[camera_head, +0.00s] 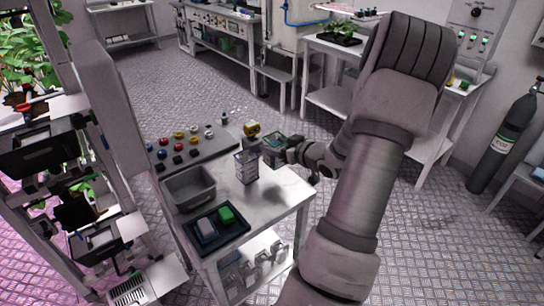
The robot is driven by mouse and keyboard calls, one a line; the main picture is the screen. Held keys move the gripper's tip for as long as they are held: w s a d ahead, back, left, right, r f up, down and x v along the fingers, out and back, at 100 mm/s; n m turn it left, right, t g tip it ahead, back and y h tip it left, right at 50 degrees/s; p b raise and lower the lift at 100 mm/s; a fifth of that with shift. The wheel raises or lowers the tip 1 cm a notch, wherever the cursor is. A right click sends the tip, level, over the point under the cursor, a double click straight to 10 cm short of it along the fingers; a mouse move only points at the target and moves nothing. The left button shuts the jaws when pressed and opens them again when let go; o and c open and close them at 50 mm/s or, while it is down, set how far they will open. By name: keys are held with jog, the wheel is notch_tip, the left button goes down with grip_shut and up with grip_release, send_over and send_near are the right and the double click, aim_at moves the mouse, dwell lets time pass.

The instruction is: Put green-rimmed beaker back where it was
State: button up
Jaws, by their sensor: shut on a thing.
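The green-rimmed beaker (273,150) is a small clear vessel with a teal-green edge, at the back right part of the white table (262,208). My gripper (286,151) reaches in from the right and is shut on it. The gripper hides part of the beaker's right side. The beaker appears to be held above the table's right edge, but its base is hard to make out. Another clear vessel with dark markings (246,168) stands on the table just left of it.
Plant racks stand at left.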

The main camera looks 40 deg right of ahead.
aim_at(275, 144)
jog(key=w+f, duration=0.1)
jog(key=w+d, duration=0.1)
jog(key=w+d+f, duration=0.1)
jog(key=w, duration=0.1)
jog(key=shift+d+f, duration=0.1)
jog(key=shift+f, duration=0.25)
jog(key=shift+f+b, duration=0.3)
jog(key=shift+f, duration=1.65)
jog(key=shift+f, duration=0.1)
jog(key=shift+f, duration=0.15)
jog(key=o, duration=1.5)
jog(key=shift+c, duration=0.2)
jog(key=shift+r, duration=0.2)
jog(key=shift+s+r, duration=0.15)
jog(key=shift+s, duration=0.1)
jog(key=v, duration=1.1)
jog(key=shift+s+p, duration=0.25)
jog(key=shift+p, duration=0.1)
